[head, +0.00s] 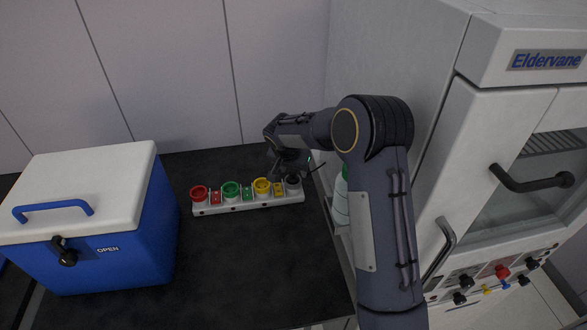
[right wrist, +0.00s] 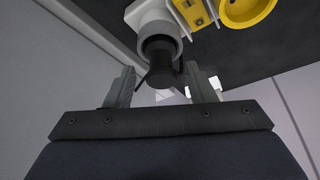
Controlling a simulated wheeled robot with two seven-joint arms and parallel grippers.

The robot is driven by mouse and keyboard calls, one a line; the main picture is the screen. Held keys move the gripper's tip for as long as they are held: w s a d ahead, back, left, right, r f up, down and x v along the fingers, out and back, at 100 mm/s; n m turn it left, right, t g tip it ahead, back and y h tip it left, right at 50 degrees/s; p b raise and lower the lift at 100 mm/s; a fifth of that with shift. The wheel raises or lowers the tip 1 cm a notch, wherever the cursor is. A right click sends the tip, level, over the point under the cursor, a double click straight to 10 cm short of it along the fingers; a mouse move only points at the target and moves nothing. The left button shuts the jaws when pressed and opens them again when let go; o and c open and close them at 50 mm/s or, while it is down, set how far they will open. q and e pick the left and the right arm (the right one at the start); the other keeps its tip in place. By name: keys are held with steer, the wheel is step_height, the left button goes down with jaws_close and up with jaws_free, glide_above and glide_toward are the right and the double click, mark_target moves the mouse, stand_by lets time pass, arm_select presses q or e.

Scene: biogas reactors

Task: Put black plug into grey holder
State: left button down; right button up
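The black plug (right wrist: 160,62) shows in the right wrist view with its far end inside the opening of the grey holder (right wrist: 158,27). How deep it sits I cannot tell. My right gripper (right wrist: 161,88) has its two fingers apart, one on each side of the plug, with gaps visible between fingers and plug. In the head view the right gripper (head: 291,164) is at the right end of the white strip, just above the grey holder (head: 293,183); the plug is hard to make out there. My left gripper is not in view.
The white strip (head: 215,211) also bears red, green and yellow round holders, with coloured blocks between them. A blue cooler (head: 120,255) with a white lid stands left. A white cabinet (head: 480,190) and a green-and-white bottle (head: 341,200) are right. The dark tabletop (head: 260,270) in front is clear.

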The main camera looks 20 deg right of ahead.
steer(key=shift+a, duration=0.1)
steer(key=shift+r, duration=0.35)
steer(key=b+v, duration=0.2)
steer(key=v, duration=0.9)
steer(key=shift+s+a, duration=0.1)
steer(key=shift+s, duration=0.05)
